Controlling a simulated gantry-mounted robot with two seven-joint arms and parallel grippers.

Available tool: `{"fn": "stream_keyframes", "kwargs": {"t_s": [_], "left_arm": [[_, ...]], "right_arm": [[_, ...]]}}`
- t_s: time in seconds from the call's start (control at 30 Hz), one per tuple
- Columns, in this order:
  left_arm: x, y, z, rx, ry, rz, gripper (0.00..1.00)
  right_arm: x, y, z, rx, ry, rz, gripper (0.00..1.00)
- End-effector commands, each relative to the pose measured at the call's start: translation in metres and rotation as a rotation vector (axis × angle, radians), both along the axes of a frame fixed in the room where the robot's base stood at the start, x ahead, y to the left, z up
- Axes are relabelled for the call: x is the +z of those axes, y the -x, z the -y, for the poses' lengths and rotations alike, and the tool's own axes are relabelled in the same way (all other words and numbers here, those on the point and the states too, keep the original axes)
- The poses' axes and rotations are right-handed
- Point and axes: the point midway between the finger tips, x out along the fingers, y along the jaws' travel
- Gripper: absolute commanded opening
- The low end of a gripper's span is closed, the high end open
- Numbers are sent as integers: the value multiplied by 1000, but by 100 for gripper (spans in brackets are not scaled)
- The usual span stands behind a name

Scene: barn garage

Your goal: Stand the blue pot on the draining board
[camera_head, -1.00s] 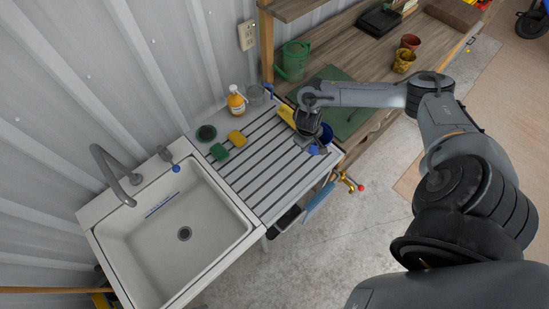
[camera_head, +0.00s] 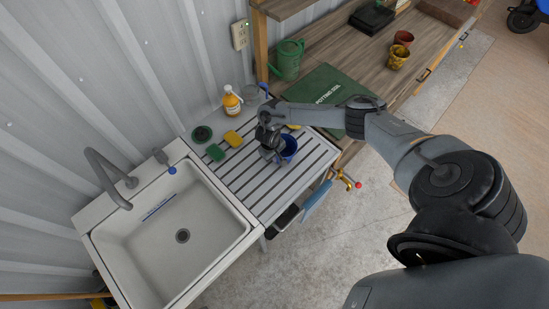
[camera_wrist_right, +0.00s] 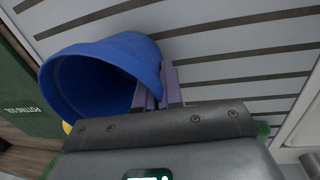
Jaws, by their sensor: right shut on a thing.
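The blue pot (camera_head: 289,149) is over the right part of the slatted draining board (camera_head: 262,196) in the head view. My right gripper (camera_head: 275,154) is shut on the pot's wall, at its left side. In the right wrist view the blue pot (camera_wrist_right: 130,52) shows its open mouth, and the purple fingers of the right gripper (camera_wrist_right: 158,92) pinch its rim. The pot's base is hidden in the head view, so I cannot tell whether it touches the slats. My left gripper is not in view.
A green sponge (camera_head: 215,152), yellow sponge (camera_head: 233,138), dark round dish (camera_head: 202,133) and orange bottle (camera_head: 232,102) stand at the board's back left. The sink (camera_head: 170,235) lies left. A green potting soil mat (camera_head: 325,95) lies behind. The board's front slats are clear.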

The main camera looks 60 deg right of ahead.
Motion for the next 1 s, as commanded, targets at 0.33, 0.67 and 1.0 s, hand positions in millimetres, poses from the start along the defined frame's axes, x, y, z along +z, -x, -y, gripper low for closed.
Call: {"fn": "stream_keyframes", "kwargs": {"t_s": [0.33, 0.67, 1.0], "left_arm": [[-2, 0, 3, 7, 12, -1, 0], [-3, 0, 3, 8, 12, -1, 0], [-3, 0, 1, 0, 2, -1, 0]], "right_arm": [[-15, -1, 0, 0, -1, 1, 0], [-17, 0, 0, 1, -1, 1, 22], [-17, 0, 0, 0, -1, 1, 32]]}}
